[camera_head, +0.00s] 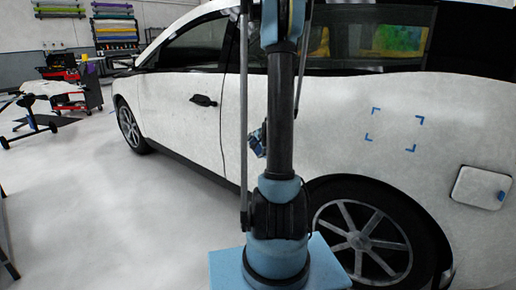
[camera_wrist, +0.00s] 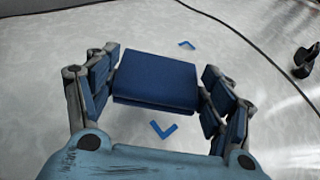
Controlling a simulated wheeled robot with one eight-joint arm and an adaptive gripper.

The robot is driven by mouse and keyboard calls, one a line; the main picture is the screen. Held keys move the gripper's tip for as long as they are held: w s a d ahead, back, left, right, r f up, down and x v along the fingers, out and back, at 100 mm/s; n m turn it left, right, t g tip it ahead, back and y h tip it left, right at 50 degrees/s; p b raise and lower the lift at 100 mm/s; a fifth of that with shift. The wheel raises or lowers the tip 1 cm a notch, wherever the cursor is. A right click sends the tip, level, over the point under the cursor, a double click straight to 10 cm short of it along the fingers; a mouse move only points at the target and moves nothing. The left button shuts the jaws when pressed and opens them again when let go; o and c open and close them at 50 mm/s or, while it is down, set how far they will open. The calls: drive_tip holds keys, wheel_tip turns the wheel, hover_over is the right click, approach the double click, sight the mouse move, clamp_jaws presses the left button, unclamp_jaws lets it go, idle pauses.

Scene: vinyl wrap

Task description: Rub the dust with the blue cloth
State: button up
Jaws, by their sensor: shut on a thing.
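The blue cloth (camera_wrist: 155,82) is a folded dark-blue pad between the two fingers of my gripper (camera_wrist: 160,76) in the wrist view. My gripper is shut on it, at the car's white side. Blue corner marks (camera_wrist: 163,130) show on the white panel beside the cloth. I cannot tell whether the cloth touches the panel. In the head view my gripper (camera_head: 258,142) is mostly hidden behind my arm. Another set of blue corner marks (camera_head: 395,130) shows on the rear panel. The panel looks mottled grey; I cannot single out the dust.
The white car (camera_head: 330,130) fills the middle and right, with a door handle (camera_head: 204,101) and a rear wheel (camera_head: 362,243). A red tool cart (camera_head: 85,90) stands far left.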

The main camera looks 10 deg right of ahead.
drive_tip(key=shift+s+a, duration=0.4)
drive_tip(key=shift+a, duration=0.2)
drive_tip(key=shift+s+a, duration=0.1)
drive_tip(key=shift+s+a+r, duration=0.15)
drive_tip(key=shift+s+a, duration=0.65)
drive_tip(key=shift+a, duration=0.3)
